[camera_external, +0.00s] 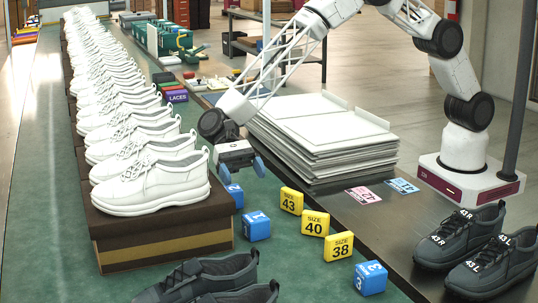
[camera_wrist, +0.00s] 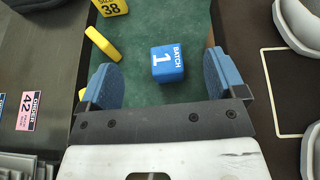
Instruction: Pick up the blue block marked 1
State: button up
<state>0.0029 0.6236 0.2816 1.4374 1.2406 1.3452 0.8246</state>
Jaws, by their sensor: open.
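The blue block marked 1 (camera_external: 256,226) sits on the green mat, in front of and below my gripper (camera_external: 242,171). In the wrist view the block (camera_wrist: 167,64) shows "BATCH 1" and appears between the two blue fingertips, a little beyond them. My gripper (camera_wrist: 160,78) is open and empty, with a clear gap between each finger and the block.
Yellow size blocks 43 (camera_external: 291,200), 40 (camera_external: 315,222) and 38 (camera_external: 338,246) stand to the right. Blue block 3 (camera_external: 370,277) is at the front. White shoes (camera_external: 150,184) on a brown box (camera_external: 165,232) stand left. Dark shoes (camera_external: 215,278) lie in front.

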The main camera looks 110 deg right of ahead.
send_near(255, 216)
jog(key=x, duration=0.3)
jog(key=shift+s+a+f, duration=0.1)
jog(key=shift+a+f, duration=0.15)
jog(key=shift+a, duration=0.05)
jog(key=shift+a+f, duration=0.1)
jog(key=shift+a, duration=0.05)
jog(key=shift+a, duration=0.1)
jog(key=shift+x, duration=3.05)
jog(key=shift+c, duration=0.3)
jog(key=c, duration=1)
jog(key=shift+r, duration=5.05)
